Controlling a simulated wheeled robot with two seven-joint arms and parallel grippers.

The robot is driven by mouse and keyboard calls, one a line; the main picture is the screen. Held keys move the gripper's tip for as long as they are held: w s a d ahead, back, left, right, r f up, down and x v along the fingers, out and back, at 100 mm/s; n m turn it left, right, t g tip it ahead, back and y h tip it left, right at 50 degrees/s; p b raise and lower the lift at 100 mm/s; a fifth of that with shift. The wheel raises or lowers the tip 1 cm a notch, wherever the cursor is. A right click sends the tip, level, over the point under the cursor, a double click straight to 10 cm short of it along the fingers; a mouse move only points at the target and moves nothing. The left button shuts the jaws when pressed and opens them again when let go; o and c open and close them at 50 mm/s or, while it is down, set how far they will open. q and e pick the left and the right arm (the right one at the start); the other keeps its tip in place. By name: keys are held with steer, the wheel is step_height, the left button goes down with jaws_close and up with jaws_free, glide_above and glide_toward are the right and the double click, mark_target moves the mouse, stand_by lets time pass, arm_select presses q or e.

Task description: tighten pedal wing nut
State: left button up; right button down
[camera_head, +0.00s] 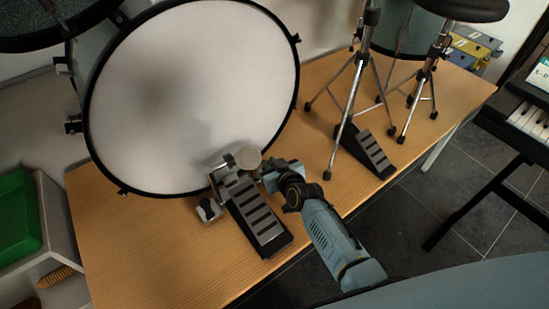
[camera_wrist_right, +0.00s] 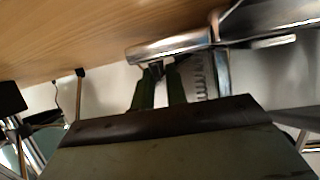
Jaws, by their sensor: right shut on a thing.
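The kick drum pedal (camera_head: 256,212) stands on the wooden table in front of the white bass drum (camera_head: 190,95), with its round beater (camera_head: 248,157) close to the drum head. My right gripper (camera_head: 266,177) is at the right side of the pedal's upright frame. In the right wrist view, its two dark green fingers (camera_wrist_right: 160,80) are closed on a small dark part, which I take as the wing nut (camera_wrist_right: 157,69), beneath a shiny metal bar (camera_wrist_right: 170,47). The fingers and frame mostly hide the nut. A spring (camera_wrist_right: 199,76) hangs beside the fingers. My left gripper is not in view.
A hi-hat stand (camera_head: 345,110) with its own pedal (camera_head: 368,150) stands to the right on the table (camera_head: 165,255). A green container (camera_head: 18,215) is at the far left, and a keyboard (camera_head: 525,118) at the right. The table's front left is clear.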

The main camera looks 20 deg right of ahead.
steer(key=shift+w+d+r+m+h, duration=0.1)
steer(key=shift+w+d+m+h, duration=0.25)
steer(key=shift+w+h, duration=0.15)
steer(key=shift+s+a+p, duration=0.1)
steer(key=shift+s+p, duration=0.05)
steer(key=shift+p, duration=0.2)
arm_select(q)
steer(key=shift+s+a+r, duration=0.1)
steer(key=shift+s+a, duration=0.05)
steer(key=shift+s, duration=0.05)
arm_select(e)
steer(key=shift+s+f, duration=0.1)
steer(key=shift+f, duration=0.1)
steer(key=c, duration=1.7)
jaws_free()
steer(key=shift+f, duration=0.1)
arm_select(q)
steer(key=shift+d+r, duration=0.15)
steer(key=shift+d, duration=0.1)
arm_select(e)
steer(key=shift+o, duration=0.6)
steer(key=shift+a, duration=0.2)
arm_select(q)
steer(key=shift+p, duration=0.3)
arm_select(e)
steer(key=shift+s, duration=0.1)
